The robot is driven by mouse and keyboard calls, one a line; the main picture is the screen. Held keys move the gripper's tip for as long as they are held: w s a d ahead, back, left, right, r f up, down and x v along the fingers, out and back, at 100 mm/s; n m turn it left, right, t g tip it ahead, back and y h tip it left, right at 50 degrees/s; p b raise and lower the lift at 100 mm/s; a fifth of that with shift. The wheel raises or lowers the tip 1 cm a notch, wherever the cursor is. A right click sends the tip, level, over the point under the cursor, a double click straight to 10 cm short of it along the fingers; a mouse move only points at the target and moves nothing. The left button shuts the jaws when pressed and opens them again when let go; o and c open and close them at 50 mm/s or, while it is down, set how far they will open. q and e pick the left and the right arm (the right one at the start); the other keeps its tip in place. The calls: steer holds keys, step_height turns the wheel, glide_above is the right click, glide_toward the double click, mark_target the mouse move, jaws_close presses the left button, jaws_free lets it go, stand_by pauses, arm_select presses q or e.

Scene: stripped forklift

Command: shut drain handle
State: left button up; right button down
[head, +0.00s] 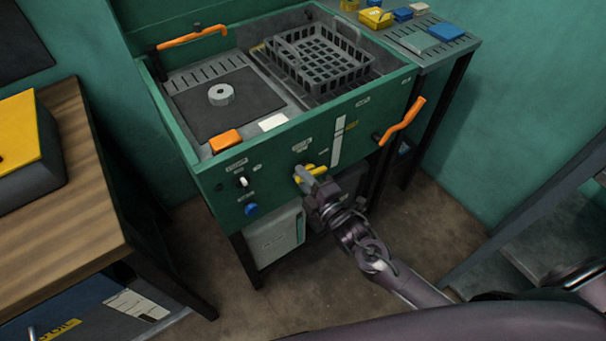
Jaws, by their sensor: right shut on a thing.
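The drain handle (318,170) is a small yellow lever on the green front panel of the wash basin (220,190). My right gripper (308,178) reaches up from the lower right and is at the handle, shut on it. The fingers cover part of the handle, so its exact angle is hard to tell. My left gripper does not show in the head view.
A white switch (241,182) and a blue knob (251,209) sit left of the handle. An orange handle (401,122) sticks out at the panel's right. A grey basket (318,56) stands in the basin. A wooden bench (70,210) is at left; a white container (272,240) stands below.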

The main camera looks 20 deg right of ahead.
steer(key=shift+d+f+n, duration=0.35)
steer(key=shift+f+n, duration=0.15)
steer(key=shift+n, duration=0.6)
steer(key=shift+w, duration=0.1)
steer(key=c, duration=1.4)
jaws_free()
steer(key=shift+d, duration=0.15)
steer(key=shift+r, duration=0.1)
steer(key=shift+a, duration=0.2)
steer(key=shift+s, duration=0.3)
steer(key=v, duration=0.7)
steer(key=shift+s+d, duration=0.15)
steer(key=shift+d, duration=0.05)
steer(key=shift+o, duration=0.3)
